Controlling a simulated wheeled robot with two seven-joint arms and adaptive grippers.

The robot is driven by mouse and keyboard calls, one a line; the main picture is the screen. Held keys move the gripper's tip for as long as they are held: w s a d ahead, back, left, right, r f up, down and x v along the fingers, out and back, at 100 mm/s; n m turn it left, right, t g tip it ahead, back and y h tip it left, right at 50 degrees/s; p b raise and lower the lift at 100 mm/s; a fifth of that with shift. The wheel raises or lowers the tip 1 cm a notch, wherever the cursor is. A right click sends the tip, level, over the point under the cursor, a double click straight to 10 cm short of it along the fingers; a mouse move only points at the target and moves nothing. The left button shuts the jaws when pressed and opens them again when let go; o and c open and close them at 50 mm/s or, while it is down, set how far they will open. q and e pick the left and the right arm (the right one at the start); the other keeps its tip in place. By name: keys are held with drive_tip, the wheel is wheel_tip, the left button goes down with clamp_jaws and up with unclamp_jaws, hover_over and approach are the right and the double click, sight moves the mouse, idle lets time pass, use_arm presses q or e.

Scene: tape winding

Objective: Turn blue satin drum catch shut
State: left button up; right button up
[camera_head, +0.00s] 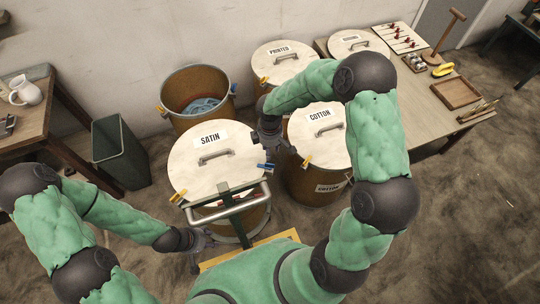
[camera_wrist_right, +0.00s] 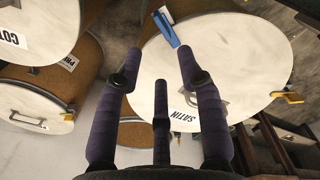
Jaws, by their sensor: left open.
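The satin drum stands in the middle of the head view under its round cream lid (camera_head: 235,155), labelled SATIN. The lid also fills much of the right wrist view (camera_wrist_right: 245,60). Its blue catch (camera_head: 266,167) is at the lid's right rim. In the right wrist view the blue catch (camera_wrist_right: 167,29) lies across the rim, beyond the fingertips; I cannot tell how far it is turned. My right gripper (camera_head: 268,138) is above this rim; its fingers (camera_wrist_right: 160,68) are spread and empty. My left gripper (camera_head: 204,242) is open, low at the drum's near side, partly hard to see.
An orange catch (camera_head: 179,196) sits on the satin lid's left rim. The cotton drum (camera_head: 311,185) stands close on the right, partly behind my right arm. An open drum (camera_head: 196,90) stands behind. A metal handle bar (camera_head: 228,204) crosses in front. A dark bin (camera_head: 118,150) stands left.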

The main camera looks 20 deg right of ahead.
drive_tip(key=shift+r, duration=1.25)
drive_tip(key=shift+s, duration=0.1)
